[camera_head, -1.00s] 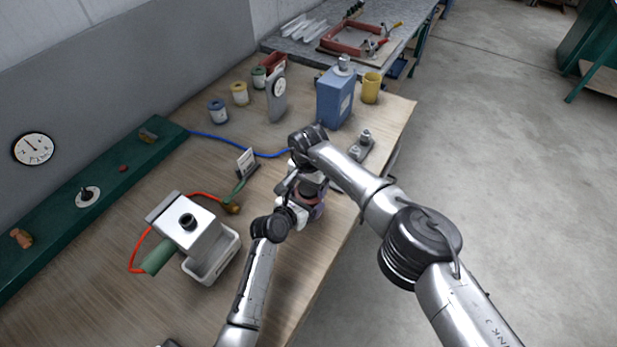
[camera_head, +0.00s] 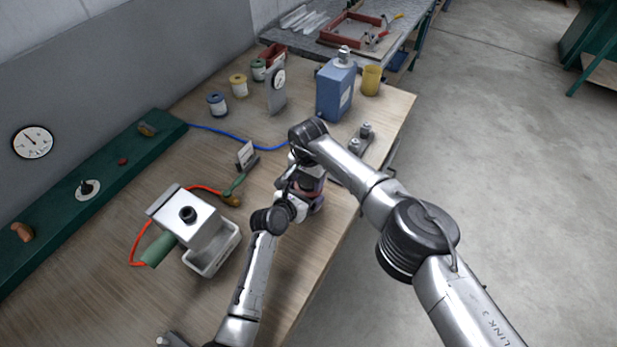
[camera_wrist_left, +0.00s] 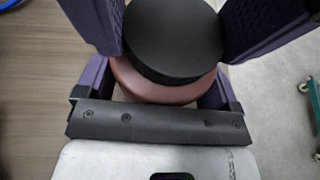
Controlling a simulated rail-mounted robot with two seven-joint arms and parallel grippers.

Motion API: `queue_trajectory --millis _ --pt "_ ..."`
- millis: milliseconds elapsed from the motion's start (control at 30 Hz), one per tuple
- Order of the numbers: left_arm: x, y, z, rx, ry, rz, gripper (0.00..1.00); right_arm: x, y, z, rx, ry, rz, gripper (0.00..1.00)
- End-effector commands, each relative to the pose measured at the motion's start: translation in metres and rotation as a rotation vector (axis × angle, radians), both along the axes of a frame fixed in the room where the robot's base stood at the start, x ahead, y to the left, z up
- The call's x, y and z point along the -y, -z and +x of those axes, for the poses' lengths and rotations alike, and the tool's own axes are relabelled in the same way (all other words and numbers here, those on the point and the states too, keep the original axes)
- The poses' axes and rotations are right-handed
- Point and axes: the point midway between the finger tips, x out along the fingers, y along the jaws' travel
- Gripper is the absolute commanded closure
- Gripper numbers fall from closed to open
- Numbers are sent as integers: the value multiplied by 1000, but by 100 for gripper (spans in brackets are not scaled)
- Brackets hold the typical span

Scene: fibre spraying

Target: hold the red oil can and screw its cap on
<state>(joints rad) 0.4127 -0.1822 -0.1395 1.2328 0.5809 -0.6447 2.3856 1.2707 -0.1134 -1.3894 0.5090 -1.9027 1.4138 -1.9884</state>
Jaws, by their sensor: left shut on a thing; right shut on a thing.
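The red oil can (camera_head: 316,203) stands near the table's front edge, mostly hidden by my two grippers in the head view. In the left wrist view its reddish top (camera_wrist_left: 150,88) shows below a round black cap (camera_wrist_left: 172,42). The cap sits over the can's top; I cannot tell how far it is screwed on. My left gripper (camera_head: 300,206) is shut on the can from the side. My right gripper (camera_head: 305,178) comes down from above and is shut on the cap, with purple fingers on either side of it in the left wrist view.
A white box-shaped device (camera_head: 192,220) with a grey tray stands to the left. A blue can (camera_head: 336,92), a yellow cup (camera_head: 371,80), a dial gauge (camera_head: 277,92) and small jars stand further back. A blue hose (camera_head: 232,140) crosses the table.

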Motion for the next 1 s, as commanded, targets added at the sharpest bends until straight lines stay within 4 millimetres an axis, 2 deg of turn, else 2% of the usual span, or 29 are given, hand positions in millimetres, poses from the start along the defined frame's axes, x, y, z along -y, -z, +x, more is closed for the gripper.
queue_trajectory --millis 133,300,500,667,933,967,1000 --pt "1 1 -1 -1 2 1 79 0 0 1 3 134 1 66" --pt "1 0 -1 0 3 1 79 0 0 1 3 459 1 66" --pt "1 0 -1 0 4 1 79 0 0 1 4 750 2 66" --pt "2 1 -1 0 4 1 79 0 -1 1 3 839 3 66" --pt "2 1 -1 -1 4 1 79 0 -1 1 4 844 3 66" --pt "2 1 -1 -1 4 1 79 0 -1 1 5 844 4 37" --pt "2 1 -1 -1 4 1 79 0 -1 1 5 843 4 33"
